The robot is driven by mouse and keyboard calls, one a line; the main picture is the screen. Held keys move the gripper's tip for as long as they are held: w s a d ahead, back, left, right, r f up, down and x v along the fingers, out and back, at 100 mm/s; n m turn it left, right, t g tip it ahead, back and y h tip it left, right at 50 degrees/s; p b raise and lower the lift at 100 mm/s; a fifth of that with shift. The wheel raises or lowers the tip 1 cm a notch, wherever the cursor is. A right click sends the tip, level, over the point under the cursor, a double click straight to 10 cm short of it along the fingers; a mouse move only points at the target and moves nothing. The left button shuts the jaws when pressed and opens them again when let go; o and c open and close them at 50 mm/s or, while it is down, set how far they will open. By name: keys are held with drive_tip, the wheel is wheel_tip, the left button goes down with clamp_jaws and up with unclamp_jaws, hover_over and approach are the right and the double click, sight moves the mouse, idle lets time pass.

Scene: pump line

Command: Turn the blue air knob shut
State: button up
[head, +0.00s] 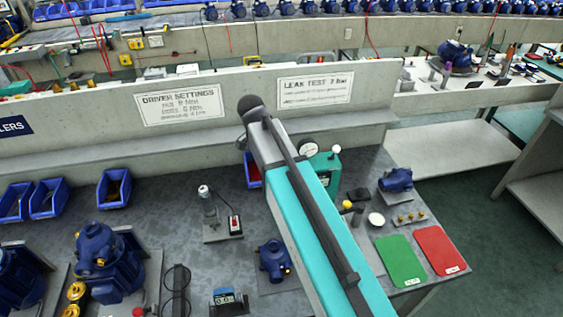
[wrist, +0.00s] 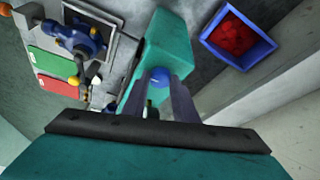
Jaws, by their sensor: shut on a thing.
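The blue air knob (wrist: 160,76) shows in the wrist view on the near face of a teal box (wrist: 166,38). My gripper (wrist: 164,84) has one grey finger on each side of the knob and is shut on it. In the head view the teal leak test box (head: 326,170) with its round white gauge (head: 308,147) stands on the bench, partly behind my arm. The knob and my gripper's fingers are hidden behind my arm there. I cannot tell how far the knob is turned.
A blue bin of red parts (wrist: 270,46) is beside the box. A small blue pump (head: 397,180), a green mat (head: 400,261) and a red mat (head: 440,250) lie to the right. A low wall (head: 215,126) with signs runs behind.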

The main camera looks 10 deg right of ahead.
drive_tip(key=shift+a+m, duration=0.1)
drive_tip(key=shift+m, duration=0.4)
drive_tip(key=o, duration=1)
drive_tip(key=shift+o, duration=0.2)
drive_tip(key=shift+r, duration=0.15)
drive_tip(key=b+v, duration=0.3)
drive_tip(key=v, duration=1)
drive_tip(key=shift+r, duration=0.25)
drive_tip(key=shift+w, duration=0.1)
